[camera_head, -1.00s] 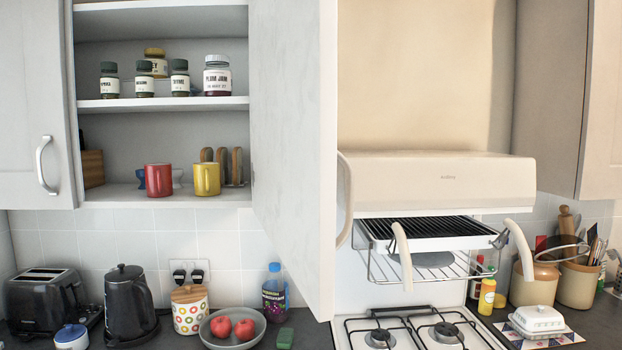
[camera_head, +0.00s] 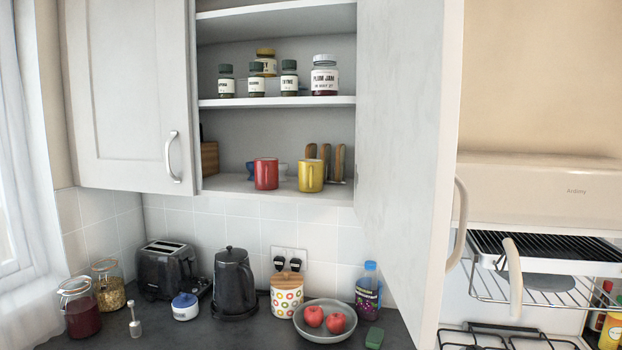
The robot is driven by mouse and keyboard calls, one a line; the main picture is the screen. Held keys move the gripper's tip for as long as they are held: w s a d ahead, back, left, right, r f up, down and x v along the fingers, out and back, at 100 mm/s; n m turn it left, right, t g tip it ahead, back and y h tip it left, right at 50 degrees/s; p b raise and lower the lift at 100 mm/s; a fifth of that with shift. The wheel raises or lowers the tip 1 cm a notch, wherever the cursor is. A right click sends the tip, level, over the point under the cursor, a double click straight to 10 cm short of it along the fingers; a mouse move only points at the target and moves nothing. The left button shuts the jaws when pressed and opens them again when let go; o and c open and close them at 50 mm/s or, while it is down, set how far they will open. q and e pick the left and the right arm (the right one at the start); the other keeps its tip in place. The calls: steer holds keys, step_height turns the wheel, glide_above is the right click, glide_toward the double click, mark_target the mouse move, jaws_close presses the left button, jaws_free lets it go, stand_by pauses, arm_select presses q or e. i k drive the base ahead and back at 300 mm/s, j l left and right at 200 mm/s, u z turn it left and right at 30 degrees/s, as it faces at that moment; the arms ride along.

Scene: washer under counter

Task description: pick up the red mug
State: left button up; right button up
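The red mug (camera_head: 266,173) stands upright on the bottom shelf (camera_head: 235,187) of the open wall cupboard, near the shelf's front edge. A yellow mug (camera_head: 311,177) stands just to its right. Neither of my grippers is in the picture.
The open cupboard door (camera_head: 405,150) stands out to the right of the shelves. Jars, among them a plum jam jar (camera_head: 324,76), stand on the shelf above. A toaster (camera_head: 166,269), a kettle (camera_head: 234,282) and a fruit bowl (camera_head: 325,318) stand on the counter below.

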mark_target(267, 175)
steer(key=i+l+u, duration=0.15)
steer(key=l, duration=0.3)
steer(key=i+l+u, duration=0.2)
steer(key=l, duration=0.25)
steer(key=l+u, duration=0.15)
steer(key=l, duration=0.25)
